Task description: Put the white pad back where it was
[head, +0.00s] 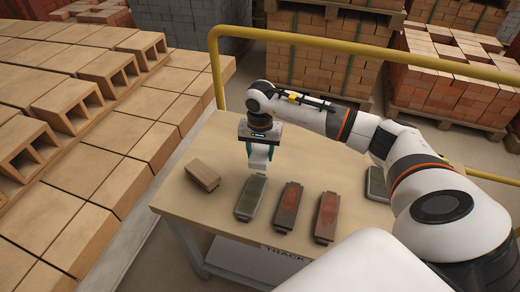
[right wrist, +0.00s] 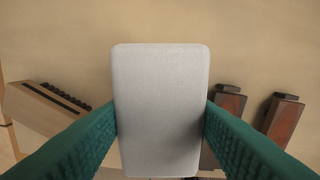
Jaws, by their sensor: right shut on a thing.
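My right gripper (head: 260,150) is shut on the white pad (head: 259,163). The pad shows as a pale grey-white rounded block between the two green fingers in the right wrist view (right wrist: 160,100). It is held upright-looking above the table (head: 226,140), just behind the near grey-topped block (head: 251,197). Whether its lower end touches the table or that block I cannot tell. In the right wrist view the pad hides most of that block. My left gripper is not in view.
A wooden brush (head: 202,174) with dark bristles lies left on the table. Two red-topped blocks (head: 287,206) (head: 328,215) lie right of the grey-topped one. Another grey-topped block (head: 377,184) is partly behind my right arm. A yellow rail (head: 290,37) runs behind; hollow bricks (head: 75,107) fill the left.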

